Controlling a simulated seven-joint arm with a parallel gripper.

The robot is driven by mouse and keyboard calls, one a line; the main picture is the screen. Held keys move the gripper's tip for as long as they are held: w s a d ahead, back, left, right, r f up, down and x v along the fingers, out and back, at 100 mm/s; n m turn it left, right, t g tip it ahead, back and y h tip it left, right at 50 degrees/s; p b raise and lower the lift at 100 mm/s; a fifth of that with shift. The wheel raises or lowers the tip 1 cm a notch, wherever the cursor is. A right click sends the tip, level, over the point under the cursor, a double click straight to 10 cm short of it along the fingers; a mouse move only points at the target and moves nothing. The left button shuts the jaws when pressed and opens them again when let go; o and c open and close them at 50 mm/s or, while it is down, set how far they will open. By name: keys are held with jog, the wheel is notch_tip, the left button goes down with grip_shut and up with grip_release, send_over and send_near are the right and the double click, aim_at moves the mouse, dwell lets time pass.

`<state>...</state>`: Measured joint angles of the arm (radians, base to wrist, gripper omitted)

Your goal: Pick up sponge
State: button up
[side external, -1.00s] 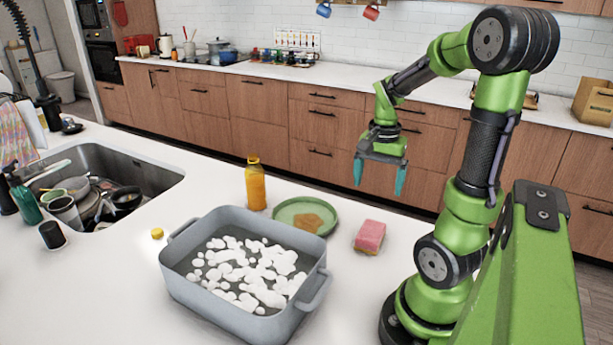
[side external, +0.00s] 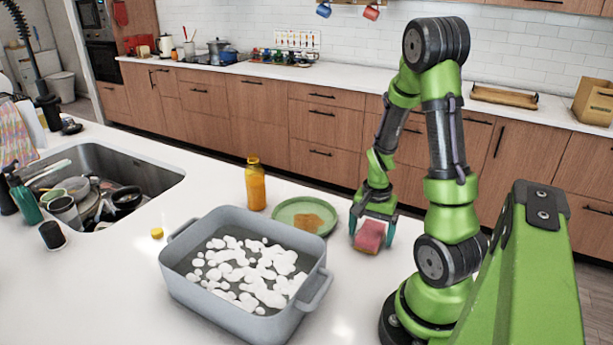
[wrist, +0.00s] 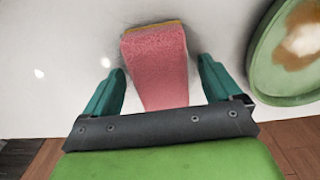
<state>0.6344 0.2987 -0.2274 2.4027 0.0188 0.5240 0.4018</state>
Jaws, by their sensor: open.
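The pink sponge (side external: 369,238) with a yellowish underside lies on the white counter, right of the green plate. My gripper (side external: 372,228) is open and lowered over the sponge, with one teal finger on either side of it. In the wrist view the sponge (wrist: 158,68) lies between the two open fingers (wrist: 160,85), with a visible gap on each side. Its near end is hidden behind the gripper's dark bar.
The green plate (side external: 283,209) with a brown stain is close to the left of the gripper. A grey basin (side external: 222,298) of foamy water stands in front, and a yellow bottle (side external: 255,186) stands behind it. The sink (side external: 150,172) holds dishes at far left.

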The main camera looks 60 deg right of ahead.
aim_at(371, 230)
jog(key=shift+f, duration=0.2)
jog(key=c, duration=1)
notch_tip(371, 230, up, 10)
jog(key=shift+r, duration=0.1)
